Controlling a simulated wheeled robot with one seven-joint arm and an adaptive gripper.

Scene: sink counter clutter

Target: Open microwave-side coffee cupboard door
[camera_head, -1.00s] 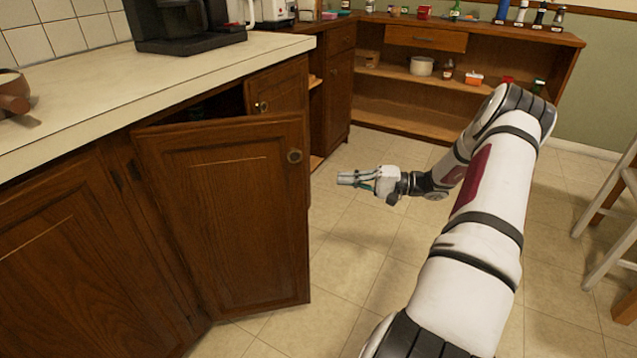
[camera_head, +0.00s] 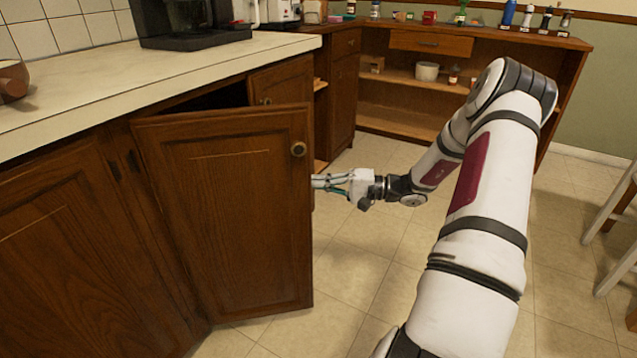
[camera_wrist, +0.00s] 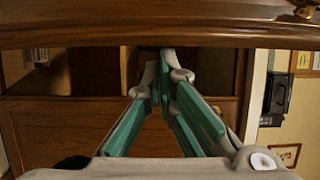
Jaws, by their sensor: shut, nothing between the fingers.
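The brown wooden cupboard door (camera_head: 225,215) under the counter stands partly open, with a dark gap above its top edge. Its round knob (camera_head: 298,149) is near the upper right corner. My gripper (camera_head: 316,181) is shut and empty at the door's free right edge, a little below the knob. Its tips meet that edge in the head view; I cannot tell whether they touch. In the wrist view, the shut teal fingers (camera_wrist: 160,70) reach to a wooden edge (camera_wrist: 200,36) across the top, with a bit of brass at the upper right.
The pale countertop (camera_head: 120,75) carries a black coffee maker (camera_head: 190,22) and a brown mug (camera_head: 12,80). Open shelves (camera_head: 400,100) stand at the back. A white chair (camera_head: 612,225) is at the right; tiled floor lies between.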

